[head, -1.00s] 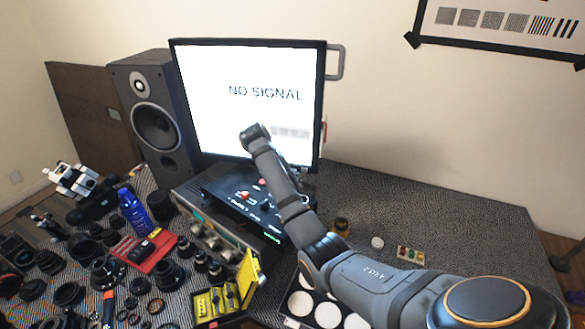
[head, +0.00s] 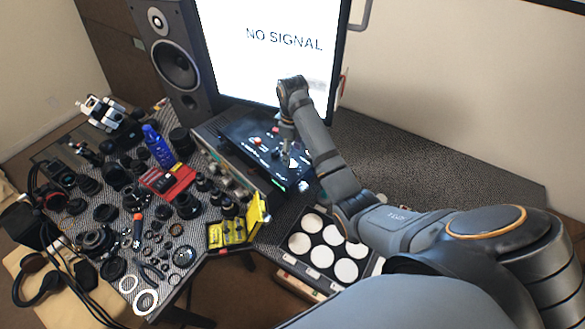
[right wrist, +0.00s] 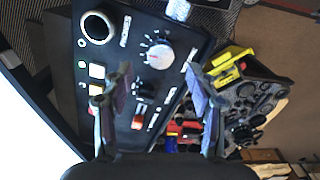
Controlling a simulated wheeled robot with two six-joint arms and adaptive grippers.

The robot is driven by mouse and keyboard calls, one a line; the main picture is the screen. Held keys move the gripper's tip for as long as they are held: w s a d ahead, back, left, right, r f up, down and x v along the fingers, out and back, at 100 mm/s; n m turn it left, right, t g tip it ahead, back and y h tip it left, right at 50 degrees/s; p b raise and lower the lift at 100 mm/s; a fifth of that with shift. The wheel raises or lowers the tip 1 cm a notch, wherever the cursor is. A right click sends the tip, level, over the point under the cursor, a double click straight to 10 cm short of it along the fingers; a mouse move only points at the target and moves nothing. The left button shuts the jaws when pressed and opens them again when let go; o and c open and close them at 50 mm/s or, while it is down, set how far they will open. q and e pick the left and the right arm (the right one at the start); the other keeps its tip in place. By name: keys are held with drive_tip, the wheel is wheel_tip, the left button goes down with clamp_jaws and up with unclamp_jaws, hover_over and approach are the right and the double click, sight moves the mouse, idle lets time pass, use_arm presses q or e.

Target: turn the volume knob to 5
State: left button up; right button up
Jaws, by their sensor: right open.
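The black control box (head: 240,140) stands below the monitor in the head view. In the right wrist view its panel shows a pale round knob (right wrist: 160,55) with a ring of marks and a small red mark beside it. I cannot read which number it points at. My right gripper (head: 286,142) is over the box in the head view. In the right wrist view its two fingers (right wrist: 157,88) are apart and empty, and the knob lies just beyond the gap between their tips, with no contact visible. My left gripper is not in view.
The panel also has a round socket (right wrist: 97,27), lit square buttons and an orange-red control (right wrist: 137,122). The monitor (head: 265,45) rises close behind my gripper. A speaker (head: 175,65) and many lens parts are left. The patterned table on the right is mostly clear.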

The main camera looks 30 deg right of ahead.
sight(292, 166)
wheel_tip(292, 166, down, 6)
drive_tip(key=b, duration=0.2)
drive_tip(key=shift+w+a+r+b, duration=0.1)
drive_tip(key=shift+a+r+b, duration=0.1)
drive_tip(key=shift+b, duration=0.15)
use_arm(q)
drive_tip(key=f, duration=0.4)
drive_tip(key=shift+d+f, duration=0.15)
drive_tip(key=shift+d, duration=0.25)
use_arm(e)
drive_tip(key=shift+d+r, duration=0.1)
drive_tip(key=shift+c, duration=0.4)
drive_tip(key=c, duration=1.1)
drive_tip(key=shift+r+p, duration=0.15)
drive_tip(key=shift+p, duration=0.45)
drive_tip(key=m+p, duration=0.5)
drive_tip(key=p, duration=0.2)
drive_tip(key=shift+r+m, duration=0.15)
drive_tip(key=shift+m, duration=0.15)
drive_tip(key=m+p, duration=0.2)
drive_tip(key=shift+f+m, duration=0.2)
drive_tip(key=shift+m, duration=0.2)
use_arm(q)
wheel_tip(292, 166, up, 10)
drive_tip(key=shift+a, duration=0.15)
use_arm(e)
drive_tip(key=shift+f+m, duration=0.1)
drive_tip(key=shift+m, duration=1.8)
